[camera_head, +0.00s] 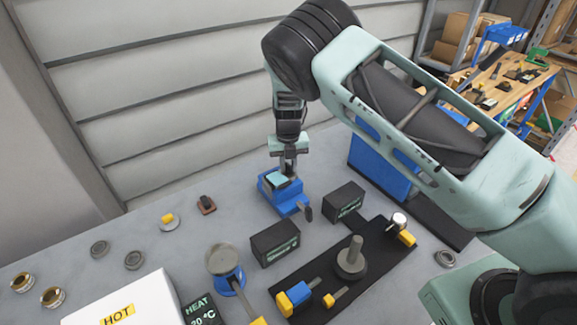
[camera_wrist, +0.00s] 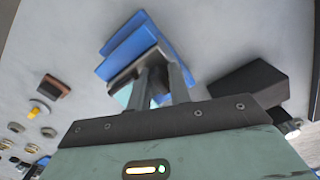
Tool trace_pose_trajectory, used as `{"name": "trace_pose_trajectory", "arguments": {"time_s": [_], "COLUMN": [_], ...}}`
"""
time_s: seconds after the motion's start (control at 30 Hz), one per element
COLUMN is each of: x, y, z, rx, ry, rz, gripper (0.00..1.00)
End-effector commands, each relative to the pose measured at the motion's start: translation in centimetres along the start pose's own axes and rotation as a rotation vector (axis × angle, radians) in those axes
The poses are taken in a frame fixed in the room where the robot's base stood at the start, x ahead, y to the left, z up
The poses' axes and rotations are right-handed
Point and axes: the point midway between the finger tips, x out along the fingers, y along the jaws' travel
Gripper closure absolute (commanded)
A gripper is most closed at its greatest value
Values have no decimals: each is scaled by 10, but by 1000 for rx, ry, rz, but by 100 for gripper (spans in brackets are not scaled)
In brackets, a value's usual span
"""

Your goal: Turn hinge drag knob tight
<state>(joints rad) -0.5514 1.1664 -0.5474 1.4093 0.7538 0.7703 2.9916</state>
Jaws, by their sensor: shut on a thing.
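My gripper (camera_head: 289,170) points straight down at the back of a blue device (camera_head: 268,190) with a pale teal top face. The jaws are shut on a small dark part, which I take to be the hinge drag knob (camera_wrist: 160,88). It is mostly hidden between the fingers. In the wrist view my gripper (camera_wrist: 164,75) stands over the near side of the blue device (camera_wrist: 145,42), and a grey piece shows beside the fingers. A dark lever (camera_head: 309,213) sticks out at the device's front right. I cannot tell how tight the knob is.
Two dark boxes (camera_head: 275,244) (camera_head: 344,201) stand close to the device. A black tray (camera_head: 375,268) with a grey knob post (camera_head: 351,258) lies in front. A white HOT box (camera_head: 130,300) is at front left. Small round parts lie at left. A wall panel is behind.

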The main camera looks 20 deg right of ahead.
Motion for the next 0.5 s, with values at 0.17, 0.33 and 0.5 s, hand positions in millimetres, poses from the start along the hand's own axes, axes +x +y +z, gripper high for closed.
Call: {"name": "trace_pose_trajectory", "arguments": {"time_s": [0.17, 0.33, 0.5], "x": [9, 9, 10], "y": [2, 1, 1], "z": [-8, -8, -8], "rx": [47, 83, 91], "ry": [19, 20, 20], "rz": [-3, -1, -1], "gripper": [100, 100, 100]}}
